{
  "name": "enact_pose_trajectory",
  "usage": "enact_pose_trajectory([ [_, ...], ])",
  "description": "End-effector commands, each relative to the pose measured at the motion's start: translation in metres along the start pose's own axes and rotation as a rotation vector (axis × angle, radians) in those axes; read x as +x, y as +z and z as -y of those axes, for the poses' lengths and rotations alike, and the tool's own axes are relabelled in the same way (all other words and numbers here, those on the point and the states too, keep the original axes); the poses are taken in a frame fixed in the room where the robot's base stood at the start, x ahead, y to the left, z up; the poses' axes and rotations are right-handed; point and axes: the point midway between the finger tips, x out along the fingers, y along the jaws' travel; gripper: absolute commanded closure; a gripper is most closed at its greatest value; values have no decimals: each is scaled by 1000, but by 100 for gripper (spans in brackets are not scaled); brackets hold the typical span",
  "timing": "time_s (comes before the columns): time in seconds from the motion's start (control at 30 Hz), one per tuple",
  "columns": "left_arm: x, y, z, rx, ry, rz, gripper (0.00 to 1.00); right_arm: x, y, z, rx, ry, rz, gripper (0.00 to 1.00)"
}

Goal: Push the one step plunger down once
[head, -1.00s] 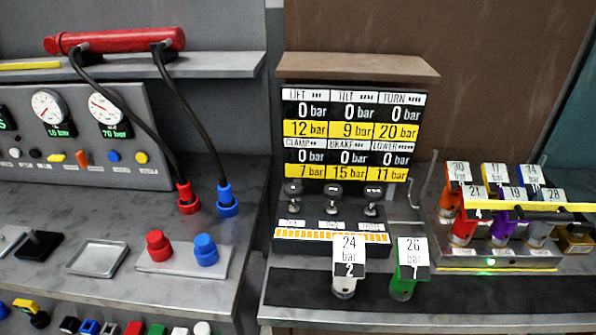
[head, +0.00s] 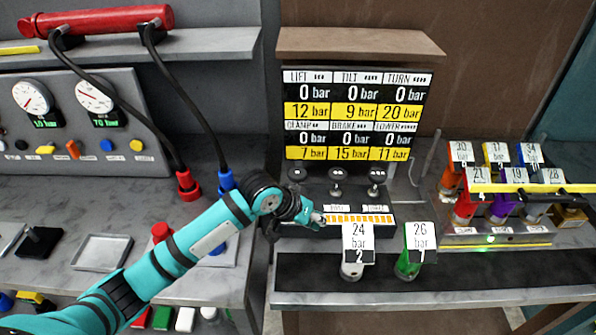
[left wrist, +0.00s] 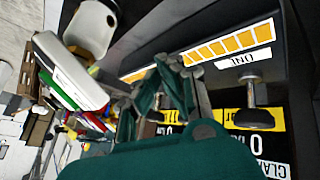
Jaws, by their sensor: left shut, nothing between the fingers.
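The one step plunger (head: 297,174) is the leftmost of three dark-capped plungers on the black control box below the pressure display. Its cap and stem (left wrist: 253,90) also show at the right of the left wrist view, beside a white label that appears to read "ONE". In the head view its label and lower stem are hidden by my arm. My left gripper (head: 317,217) is shut and empty, in front of the box, right of and below the leftmost plunger. Its teal fingers (left wrist: 168,75) show apart from that plunger in the left wrist view. My right gripper is out of view.
The middle plunger (head: 337,174) and right plunger (head: 377,176) stand close by. A white cartridge (head: 352,268) and green cartridge (head: 408,263) stand on the front ledge. A cartridge rack (head: 497,236) is at the right. Two hoses hang at the left.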

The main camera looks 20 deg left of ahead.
Motion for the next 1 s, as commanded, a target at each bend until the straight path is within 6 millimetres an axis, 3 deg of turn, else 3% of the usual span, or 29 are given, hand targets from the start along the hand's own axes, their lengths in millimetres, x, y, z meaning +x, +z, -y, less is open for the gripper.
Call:
enact_pose_trajectory([
  [0.03,-8,-30,10,-27,-10,-21,100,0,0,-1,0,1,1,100],
  [0.2,-37,-103,36,-155,-13,-77,100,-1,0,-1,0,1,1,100],
  [0.4,-73,-161,60,-279,-10,-140,100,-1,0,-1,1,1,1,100],
  [0.6,-92,-185,70,-340,-4,-171,100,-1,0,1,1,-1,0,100],
  [1.0,-94,-187,70,-346,-3,-175,100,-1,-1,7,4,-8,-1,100],
])
